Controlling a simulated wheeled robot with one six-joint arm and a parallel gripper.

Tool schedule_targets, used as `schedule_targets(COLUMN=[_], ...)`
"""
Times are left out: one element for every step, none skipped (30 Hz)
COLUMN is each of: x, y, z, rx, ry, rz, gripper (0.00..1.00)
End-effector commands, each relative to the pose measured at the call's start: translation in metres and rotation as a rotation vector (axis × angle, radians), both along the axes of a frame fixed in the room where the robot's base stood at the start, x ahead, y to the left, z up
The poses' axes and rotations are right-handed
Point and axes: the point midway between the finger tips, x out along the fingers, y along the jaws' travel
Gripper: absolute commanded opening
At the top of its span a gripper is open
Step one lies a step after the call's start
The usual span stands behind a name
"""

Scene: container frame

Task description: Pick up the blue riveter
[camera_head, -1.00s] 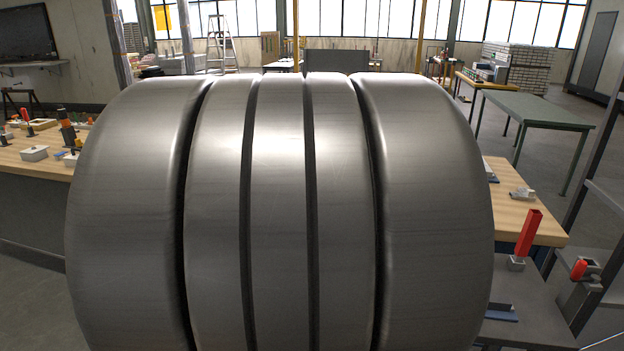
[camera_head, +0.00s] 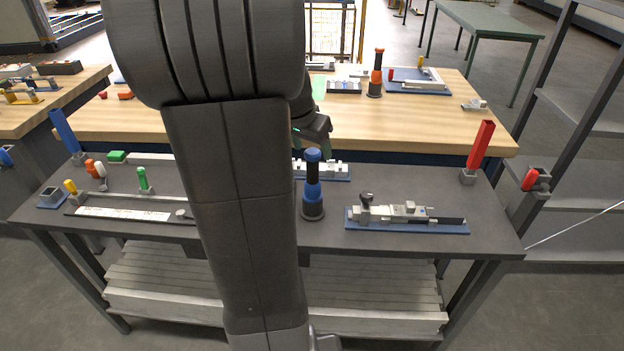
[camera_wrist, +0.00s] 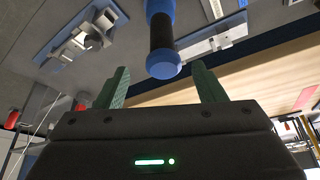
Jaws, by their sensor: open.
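The blue riveter (camera_head: 312,183) stands upright on the dark grey table, right of my arm in the head view. It has a blue top, a black middle and a blue collar over a dark base. In the wrist view the blue riveter (camera_wrist: 162,36) shows inverted, its blue end lined up with the gap between my fingers. My gripper (camera_wrist: 162,82) is open, with green fingers and nothing between them. The head view shows part of its dark body just behind the riveter's top; my arm hides the rest.
The dark table (camera_head: 400,246) also carries a blue-based fixture (camera_head: 408,217) to the right, another fixture (camera_head: 325,170) behind the riveter, and small coloured tools at left. A red upright piece (camera_head: 481,145) stands at the right edge. A wooden bench (camera_head: 430,125) lies behind.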

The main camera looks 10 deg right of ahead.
Motion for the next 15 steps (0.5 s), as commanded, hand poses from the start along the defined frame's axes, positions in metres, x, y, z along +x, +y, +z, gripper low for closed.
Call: schedule_targets(x=[0.001, 0.002, 0.003, 0.004, 0.006, 0.008, 0.010, 0.011, 0.012, 0.013, 0.014, 0.015, 0.016, 0.016, 0.016], y=[-0.001, -0.001, -0.002, -0.002, -0.003, -0.004, -0.004, -0.005, -0.006, -0.007, -0.008, -0.009, -0.009, -0.009, -0.010], z=[-0.003, -0.006, -0.010, -0.013, -0.017, -0.022, -0.026, -0.030, -0.035, -0.038, -0.041, -0.044, -0.046, -0.047, -0.048], rx=[0.001, 0.000, 0.000, 0.000, 0.000, 0.000, 0.000, 0.000, 0.000, 0.000, 0.000, 0.001, 0.000, 0.000, 0.001], ry=[0.002, 0.004, 0.005, 0.005, 0.006, 0.006, 0.006, 0.005, 0.006, 0.005, 0.004, 0.004, 0.004, 0.002, 0.001], rz=[0.000, 0.000, 0.000, 0.000, -0.001, -0.001, -0.001, 0.000, -0.001, 0.000, 0.000, 0.000, 0.000, 0.001, 0.000], gripper=[0.63, 0.63, 0.63, 0.63, 0.63, 0.63, 0.63, 0.63, 0.63, 0.63, 0.63, 0.63, 0.63, 0.63, 0.63])
